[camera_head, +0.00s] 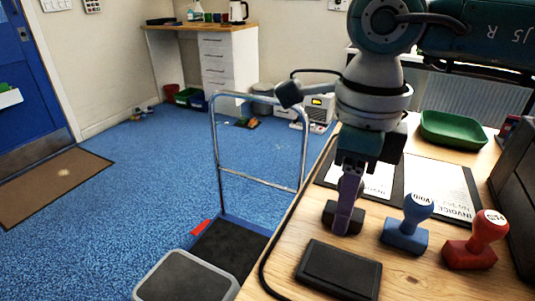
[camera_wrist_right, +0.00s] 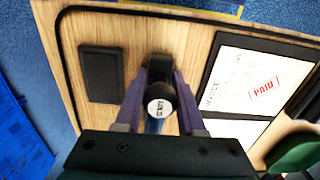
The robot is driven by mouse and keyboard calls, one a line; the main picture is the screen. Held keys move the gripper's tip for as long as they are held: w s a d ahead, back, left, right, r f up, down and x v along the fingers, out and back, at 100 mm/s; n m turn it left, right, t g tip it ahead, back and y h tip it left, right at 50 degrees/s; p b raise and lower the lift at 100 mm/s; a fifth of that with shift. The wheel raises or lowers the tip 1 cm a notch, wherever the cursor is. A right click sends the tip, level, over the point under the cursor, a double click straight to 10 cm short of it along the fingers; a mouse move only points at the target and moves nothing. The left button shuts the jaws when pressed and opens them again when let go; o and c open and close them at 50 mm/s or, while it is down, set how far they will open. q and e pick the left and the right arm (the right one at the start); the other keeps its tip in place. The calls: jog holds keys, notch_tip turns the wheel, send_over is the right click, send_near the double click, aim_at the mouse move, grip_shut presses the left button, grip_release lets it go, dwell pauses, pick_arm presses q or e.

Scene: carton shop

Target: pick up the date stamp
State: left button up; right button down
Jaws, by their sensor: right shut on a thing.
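The black-based date stamp (camera_head: 328,216) stands upright on the wooden table, behind the black ink pad (camera_head: 338,270). My right gripper (camera_head: 349,200) points down over it, with its purple fingers shut on the stamp's handle. In the right wrist view the stamp's round knob (camera_wrist_right: 160,106), with a white label on top, sits between the two fingers of the gripper (camera_wrist_right: 161,88). The label is too small to read surely. The base appears to rest on the table. My left gripper is not in view.
A blue stamp (camera_head: 405,236) and a red stamp (camera_head: 470,251) stand close to the right. Invoice sheets (camera_head: 440,187) on dark boards lie behind, with a green tray (camera_head: 453,130) beyond. A dark box stands at the right edge. A trolley (camera_head: 255,180) stands left of the table.

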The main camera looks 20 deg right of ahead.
jog(key=shift+r, duration=0.1)
dwell(0.3)
notch_tip(320, 180, up, 20)
jog(key=p, duration=0.1)
dwell(0.3)
